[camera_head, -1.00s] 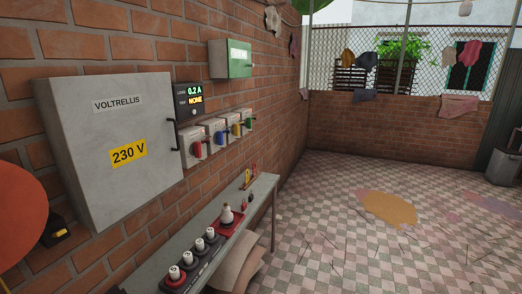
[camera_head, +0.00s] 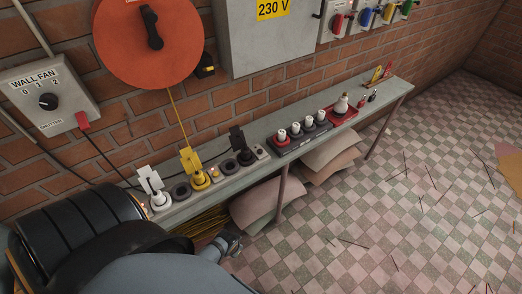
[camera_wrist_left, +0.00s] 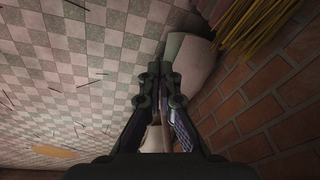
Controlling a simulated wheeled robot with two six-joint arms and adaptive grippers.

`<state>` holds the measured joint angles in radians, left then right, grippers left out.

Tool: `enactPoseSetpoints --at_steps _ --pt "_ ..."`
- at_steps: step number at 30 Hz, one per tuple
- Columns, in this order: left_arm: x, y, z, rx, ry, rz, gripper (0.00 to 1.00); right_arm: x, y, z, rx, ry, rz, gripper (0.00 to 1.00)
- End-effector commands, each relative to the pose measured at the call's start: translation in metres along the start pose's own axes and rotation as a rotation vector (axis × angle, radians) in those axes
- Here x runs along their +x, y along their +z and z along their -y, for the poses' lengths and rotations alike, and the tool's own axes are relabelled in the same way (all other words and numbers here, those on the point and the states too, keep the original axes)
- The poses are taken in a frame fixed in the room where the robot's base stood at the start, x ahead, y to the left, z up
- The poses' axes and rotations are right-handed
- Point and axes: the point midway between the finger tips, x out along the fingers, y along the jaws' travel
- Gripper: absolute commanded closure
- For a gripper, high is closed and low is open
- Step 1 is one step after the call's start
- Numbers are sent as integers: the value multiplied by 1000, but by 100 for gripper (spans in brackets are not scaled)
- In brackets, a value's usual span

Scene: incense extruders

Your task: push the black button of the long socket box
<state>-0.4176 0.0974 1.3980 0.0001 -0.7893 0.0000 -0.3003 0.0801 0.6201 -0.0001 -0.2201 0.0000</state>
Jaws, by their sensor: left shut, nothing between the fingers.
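The long socket box (camera_head: 208,187) is a grey strip on the narrow wall shelf in the head view. A white plug (camera_head: 159,200), a yellow plug (camera_head: 199,180) and a black plug (camera_head: 244,157) sit in it, with dark empty sockets between them. A small orange spot shows beside the yellow plug. I cannot surely make out the black button; the right end is too small to read. My left gripper (camera_head: 229,243) is low in front of the shelf, below and apart from the box. In the left wrist view my left gripper (camera_wrist_left: 161,75) is shut and empty, pointing toward the floor.
The shelf (camera_head: 380,90) runs along the brick wall. A dark strip (camera_head: 303,141) with white pieces, a red tray (camera_head: 341,118) and a bulb stand farther right. Sacks (camera_head: 256,204) lie beneath. A fan switch (camera_head: 47,101) and orange disc (camera_head: 146,45) hang above.

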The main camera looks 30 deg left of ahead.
Motion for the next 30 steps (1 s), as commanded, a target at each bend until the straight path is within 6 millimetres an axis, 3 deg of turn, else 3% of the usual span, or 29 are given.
enactPoseSetpoints --at_steps 3,11,15,20,24,30 --pt "-46 -40 1 6 -2 -31 100 1 0 1 0 -1 0 40" --pt "-161 -102 1 55 6 -102 100 4 0 2 1 -1 0 40" --pt "-215 -146 2 231 42 -189 100 5 0 2 1 -1 0 40" --pt "-228 -224 17 589 86 -345 100 5 1 1 0 -1 0 40" --pt "-233 -284 52 779 70 -467 100 5 1 1 0 -1 0 40" --pt "-253 -346 108 900 3 -600 100 5 0 1 0 -1 -1 40"
